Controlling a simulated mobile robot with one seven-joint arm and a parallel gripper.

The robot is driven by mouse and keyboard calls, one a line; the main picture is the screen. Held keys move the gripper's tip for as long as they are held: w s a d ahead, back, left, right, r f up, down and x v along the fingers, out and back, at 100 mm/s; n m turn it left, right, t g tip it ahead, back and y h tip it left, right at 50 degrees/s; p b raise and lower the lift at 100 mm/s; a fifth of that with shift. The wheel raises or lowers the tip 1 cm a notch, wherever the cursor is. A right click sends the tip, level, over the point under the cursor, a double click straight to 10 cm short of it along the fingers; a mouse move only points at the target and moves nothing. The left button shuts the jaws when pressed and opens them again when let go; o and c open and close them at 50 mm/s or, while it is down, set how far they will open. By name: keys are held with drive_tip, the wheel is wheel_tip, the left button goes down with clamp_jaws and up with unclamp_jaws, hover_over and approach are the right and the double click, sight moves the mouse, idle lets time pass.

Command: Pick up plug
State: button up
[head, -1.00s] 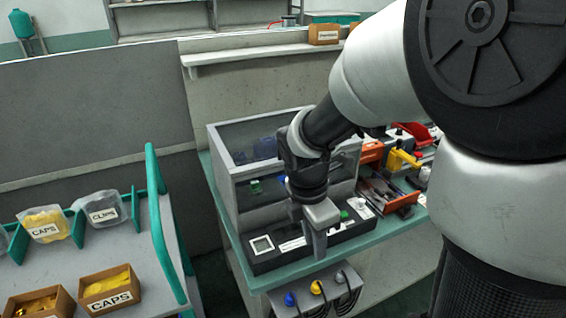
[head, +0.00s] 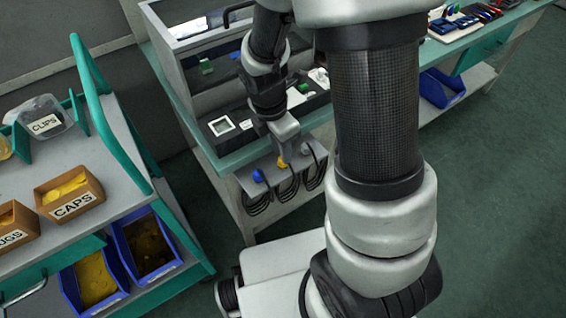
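Several plugs on black cables stand on a low grey ledge (head: 246,180) at the front of the bench: a blue plug (head: 257,176), a yellow plug (head: 282,164) and a pale grey plug (head: 305,149). My gripper (head: 284,152) points down right at the yellow plug, the middle one. Its fingers overlap the top of that plug in this view, and I cannot tell whether they touch it. The finger gap is too small to read. A carton whose label reads "UGS" (head: 14,226), partly cut off, stands on the left cart.
A bench (head: 235,158) with a clear-fronted case stands behind the plugs. The cart (head: 112,175) at left carries a CAPS carton (head: 70,196), a CLIPS bag (head: 42,121) and blue bins (head: 145,246) below. Green floor (head: 490,200) is open at right.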

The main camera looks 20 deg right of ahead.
wheel_tip(320, 180, down, 2)
drive_tip(key=shift+w+d+f, duration=0.1)
drive_tip(key=shift+d+f, duration=0.05)
drive_tip(key=shift+f, duration=0.1)
clamp_jaws()
